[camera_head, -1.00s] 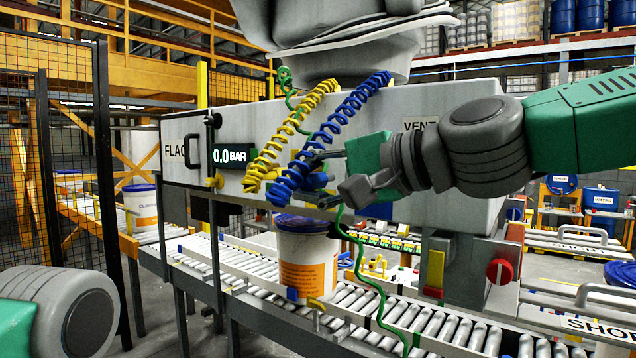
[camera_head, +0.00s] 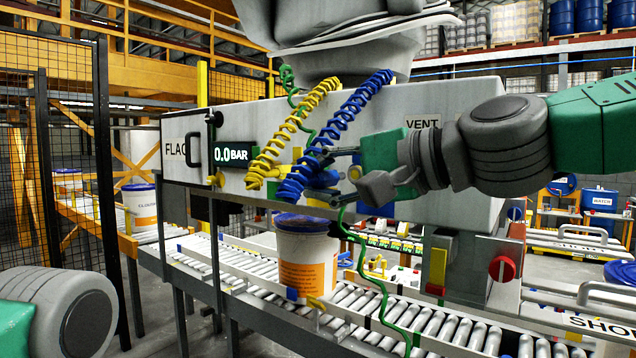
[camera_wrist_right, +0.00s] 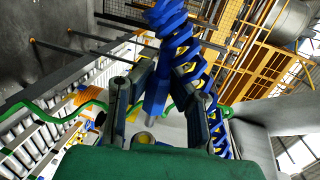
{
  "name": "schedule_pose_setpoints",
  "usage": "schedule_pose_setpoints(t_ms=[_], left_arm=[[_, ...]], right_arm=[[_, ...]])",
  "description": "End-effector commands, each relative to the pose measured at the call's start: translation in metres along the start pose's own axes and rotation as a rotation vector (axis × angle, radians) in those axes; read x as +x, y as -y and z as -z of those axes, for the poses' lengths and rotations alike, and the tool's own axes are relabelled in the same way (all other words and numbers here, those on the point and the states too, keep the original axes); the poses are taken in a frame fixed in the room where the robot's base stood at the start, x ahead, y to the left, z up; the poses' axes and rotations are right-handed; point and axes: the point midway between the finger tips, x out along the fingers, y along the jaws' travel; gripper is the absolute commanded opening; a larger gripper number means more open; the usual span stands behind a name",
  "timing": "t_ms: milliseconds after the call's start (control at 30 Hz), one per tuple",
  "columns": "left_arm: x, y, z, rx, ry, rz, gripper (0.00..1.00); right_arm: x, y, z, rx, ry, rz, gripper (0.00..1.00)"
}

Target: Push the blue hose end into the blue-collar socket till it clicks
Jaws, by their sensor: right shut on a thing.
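The blue coiled hose (camera_head: 335,122) hangs from under the hopper in front of the grey machine housing. My right gripper (camera_head: 325,178) is shut on the blue hose end (camera_wrist_right: 157,92), which shows between its fingers in the wrist view with a pale tip. The coil passes right beside the fingers. In the head view the fingers and coil partly hide yellow fittings (camera_head: 354,172) on the housing. I cannot clearly make out the blue-collar socket, nor whether the hose end touches it. My left gripper is out of view.
A yellow coiled hose (camera_head: 290,130) hangs just left of the blue one. A green hose (camera_head: 382,290) trails below the gripper. A white pail (camera_head: 305,258) stands on the roller conveyor (camera_head: 440,330) under the housing. A black mesh fence (camera_head: 70,150) stands at left.

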Motion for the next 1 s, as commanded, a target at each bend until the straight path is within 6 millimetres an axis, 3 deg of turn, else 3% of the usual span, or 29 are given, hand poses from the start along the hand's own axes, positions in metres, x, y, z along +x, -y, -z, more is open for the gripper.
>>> schedule_pose_setpoints(t_ms=[1000], left_arm=[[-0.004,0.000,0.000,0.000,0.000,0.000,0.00]], right_arm=[[-0.002,0.001,0.017,0.002,-0.001,0.002,0.00]])
